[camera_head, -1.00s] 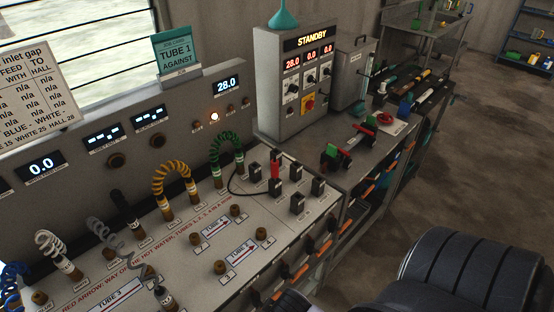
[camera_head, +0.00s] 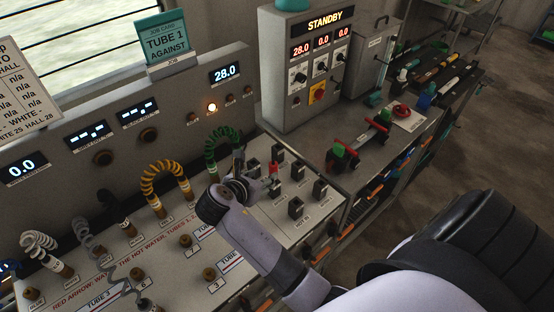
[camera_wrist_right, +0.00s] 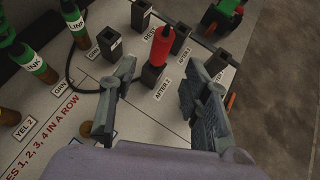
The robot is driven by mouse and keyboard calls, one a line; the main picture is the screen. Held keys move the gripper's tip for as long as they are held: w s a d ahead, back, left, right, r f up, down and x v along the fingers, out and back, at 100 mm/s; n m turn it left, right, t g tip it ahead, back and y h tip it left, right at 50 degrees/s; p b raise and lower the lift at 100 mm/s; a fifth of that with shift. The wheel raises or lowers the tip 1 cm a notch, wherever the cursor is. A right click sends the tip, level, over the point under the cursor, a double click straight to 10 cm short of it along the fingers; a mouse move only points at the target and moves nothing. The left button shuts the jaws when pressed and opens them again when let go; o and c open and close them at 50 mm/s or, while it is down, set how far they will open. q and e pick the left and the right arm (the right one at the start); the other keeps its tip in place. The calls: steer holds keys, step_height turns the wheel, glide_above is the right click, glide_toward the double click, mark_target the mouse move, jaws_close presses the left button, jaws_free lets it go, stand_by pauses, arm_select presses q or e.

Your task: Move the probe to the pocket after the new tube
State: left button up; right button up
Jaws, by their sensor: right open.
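The red probe (camera_wrist_right: 162,45) stands upright in a black pocket (camera_wrist_right: 152,76) on the white panel; it also shows in the head view (camera_head: 273,172), partly hidden by my gripper. A dark cable loops to the left of it. Other black pockets stand around it, including one at the back (camera_wrist_right: 141,14) and one at the right (camera_wrist_right: 217,63). Some labels read "AFTER", with numbers hard to read. My right gripper (camera_head: 254,172) is open and empty; in the wrist view its fingers (camera_wrist_right: 157,78) are spread, with the probe beyond the gap. My left gripper is out of view.
Green (camera_head: 222,142) and yellow (camera_head: 165,175) coiled tubes arch from the panel at the left. A job card (camera_head: 165,42) reads "TUBE 1 AGAINST". The control box (camera_head: 300,75) shows "STANDBY". A bench with red and green valve parts (camera_head: 343,155) adjoins at the right.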

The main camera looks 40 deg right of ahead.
mark_target(271, 172)
steer(key=b+x, duration=0.4)
steer(key=x, duration=0.1)
steer(key=shift+d+f, duration=0.15)
steer(key=shift+f, duration=0.2)
steer(key=x, duration=0.2)
steer(key=shift+w+d+p, duration=0.15)
steer(key=shift+d+p, duration=0.15)
steer(key=shift+p, duration=0.1)
steer(key=shift+w+d+f, duration=0.25)
steer(key=shift+d+f, duration=0.15)
steer(key=shift+d, duration=0.05)
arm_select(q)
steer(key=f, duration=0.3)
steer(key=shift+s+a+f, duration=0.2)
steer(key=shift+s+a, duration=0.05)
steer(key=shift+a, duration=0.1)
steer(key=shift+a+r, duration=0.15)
arm_select(e)
steer(key=shift+r+p, duration=0.1)
steer(key=shift+p, duration=0.6)
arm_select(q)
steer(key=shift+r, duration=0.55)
